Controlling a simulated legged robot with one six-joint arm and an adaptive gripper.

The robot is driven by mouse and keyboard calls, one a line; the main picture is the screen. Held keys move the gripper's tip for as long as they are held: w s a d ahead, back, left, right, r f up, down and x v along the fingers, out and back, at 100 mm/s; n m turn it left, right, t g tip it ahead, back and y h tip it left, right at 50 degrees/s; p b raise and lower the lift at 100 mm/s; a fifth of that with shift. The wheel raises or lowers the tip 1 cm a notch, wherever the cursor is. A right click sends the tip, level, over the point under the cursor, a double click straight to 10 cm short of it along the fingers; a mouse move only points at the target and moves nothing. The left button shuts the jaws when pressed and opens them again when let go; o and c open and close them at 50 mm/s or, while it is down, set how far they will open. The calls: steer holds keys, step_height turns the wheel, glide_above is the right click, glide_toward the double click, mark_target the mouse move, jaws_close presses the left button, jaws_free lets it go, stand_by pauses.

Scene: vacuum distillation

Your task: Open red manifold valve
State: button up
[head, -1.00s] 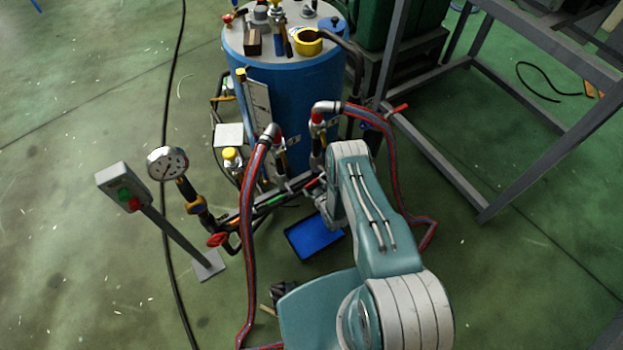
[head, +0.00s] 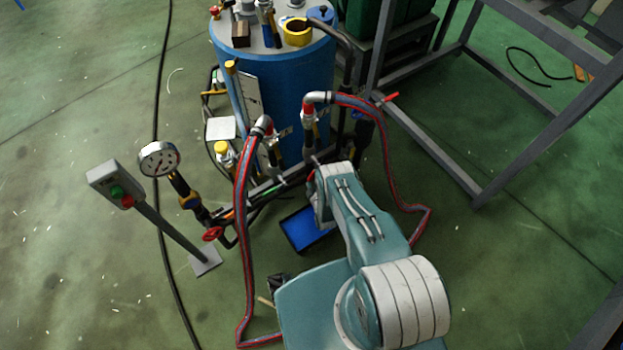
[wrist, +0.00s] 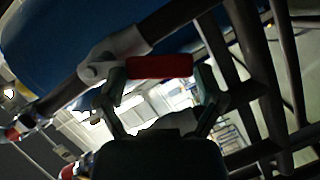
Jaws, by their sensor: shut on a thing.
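The red valve handle (wrist: 160,67) spans between the fingertips of my gripper (wrist: 158,82) in the wrist view. My gripper is shut on it. The handle's left end meets a pale grey valve body (wrist: 112,52) on a dark slanting pipe. The handle lies at an angle to this pipe. In the head view, my forearm covers most of the gripper and handle, at the right end of the low manifold pipe (head: 235,211). Only a small bit of red shows beside my wrist there.
A blue tank (head: 285,85) stands behind the manifold. Striped hoses (head: 242,215) loop down on both sides of my arm. A pressure gauge (head: 159,159), red handwheel (head: 212,234) and button post (head: 118,187) stand left. A blue tray (head: 306,232) lies below. A steel frame (head: 478,195) stands right.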

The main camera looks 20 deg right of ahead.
steer(key=shift+w+a+n, duration=0.1)
steer(key=shift+w+n, duration=0.1)
steer(key=shift+n, duration=0.1)
steer(key=o, duration=1)
steer(key=shift+a, duration=0.1)
steer(key=shift+o, duration=0.2)
steer(key=shift+s, duration=0.6)
steer(key=s+r, duration=0.2)
steer(key=s, duration=0.8)
steer(key=shift+s+a, duration=0.2)
steer(key=shift+s, duration=0.1)
